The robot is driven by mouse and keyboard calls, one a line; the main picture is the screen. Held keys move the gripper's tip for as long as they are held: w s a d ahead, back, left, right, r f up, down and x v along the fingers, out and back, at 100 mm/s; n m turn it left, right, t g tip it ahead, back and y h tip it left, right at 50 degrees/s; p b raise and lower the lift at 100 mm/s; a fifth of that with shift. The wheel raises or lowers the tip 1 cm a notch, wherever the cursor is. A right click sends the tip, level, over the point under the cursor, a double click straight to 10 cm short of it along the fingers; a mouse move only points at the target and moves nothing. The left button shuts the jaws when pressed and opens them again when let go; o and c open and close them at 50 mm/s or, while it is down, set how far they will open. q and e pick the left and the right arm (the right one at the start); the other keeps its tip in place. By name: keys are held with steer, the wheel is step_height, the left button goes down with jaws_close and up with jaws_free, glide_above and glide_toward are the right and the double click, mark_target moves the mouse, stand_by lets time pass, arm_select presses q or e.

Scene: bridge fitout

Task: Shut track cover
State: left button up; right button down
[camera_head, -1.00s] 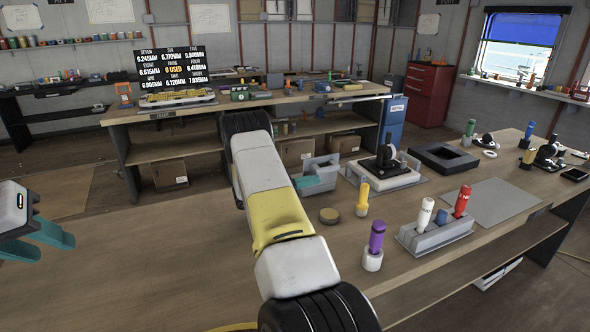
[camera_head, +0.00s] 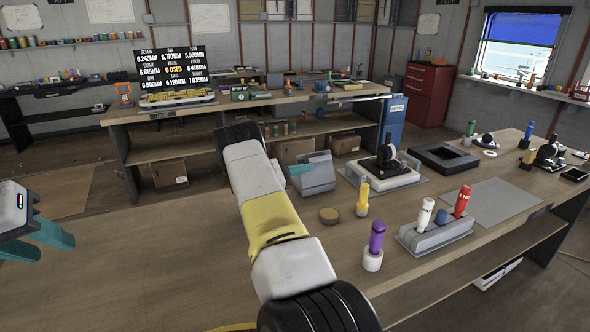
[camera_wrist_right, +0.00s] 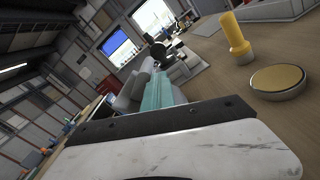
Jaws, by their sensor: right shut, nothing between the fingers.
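The grey housing with its track cover (camera_head: 318,172) stands on the near bench. The cover shows as a sloped grey panel; I cannot tell whether it is fully closed. My right arm reaches across the middle of the head view and hides part of the housing. The teal fingertips of my right gripper (camera_head: 300,169) are at the panel's left side, shut and empty. They also show in the right wrist view (camera_wrist_right: 158,95), in front of a grey shape; contact is unclear. My left gripper (camera_head: 42,238) hangs open and empty at the far left.
A grey rack (camera_head: 436,234) holds coloured pegs. A black device (camera_head: 386,165) sits behind. The bench's left part is clear.

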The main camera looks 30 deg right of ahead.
steer(key=shift+w+r, duration=0.1)
steer(key=shift+w, duration=0.1)
steer(key=shift+w+d+f, duration=0.1)
steer(key=shift+w+f, duration=0.05)
steer(key=shift+w, duration=0.65)
steer(key=shift+w+d+f, duration=0.1)
steer(key=shift+w, duration=0.7)
steer(key=shift+w, duration=0.1)
steer(key=shift+w+d+f, duration=0.1)
steer(key=shift+w+f, duration=0.25)
steer(key=shift+w, duration=0.35)
steer(key=shift+w+d+f, duration=0.1)
steer(key=shift+w+f, duration=0.25)
steer(key=shift+w, duration=0.35)
steer(key=shift+r, duration=0.15)
